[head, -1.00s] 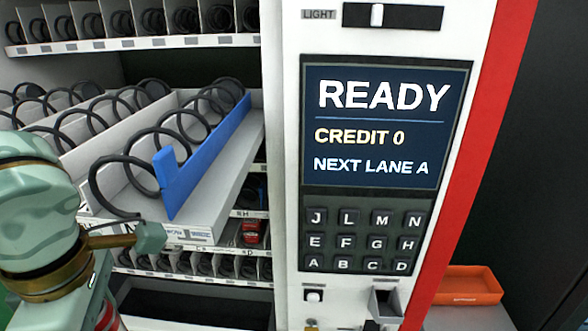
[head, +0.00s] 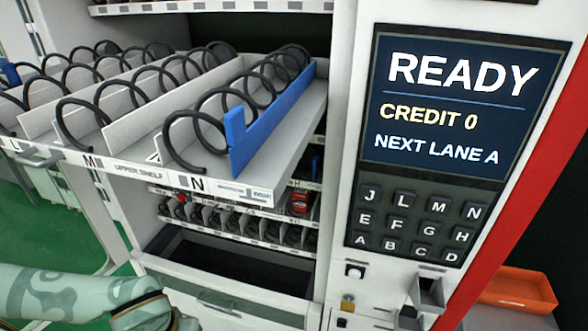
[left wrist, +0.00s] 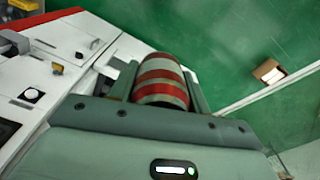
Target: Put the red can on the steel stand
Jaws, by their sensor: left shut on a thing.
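In the left wrist view, a red can (left wrist: 160,83) with red and grey-beige bands sits between the two fingers of my left gripper (left wrist: 157,73), which is shut on it. The can's lower part is hidden behind the gripper body. In the head view, only my left arm shows at the bottom left; the gripper and the held can are out of that picture. The steel stand cannot be made out in either view. My right gripper is not in view.
The vending machine's upper shelf (head: 215,185), with black coils and a blue divider (head: 268,128), is pulled out. Small red items (head: 302,203) sit on a lower shelf. An orange tray (head: 520,290) is at the lower right. Green floor (left wrist: 230,45) with a small open box (left wrist: 268,71) is clear around.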

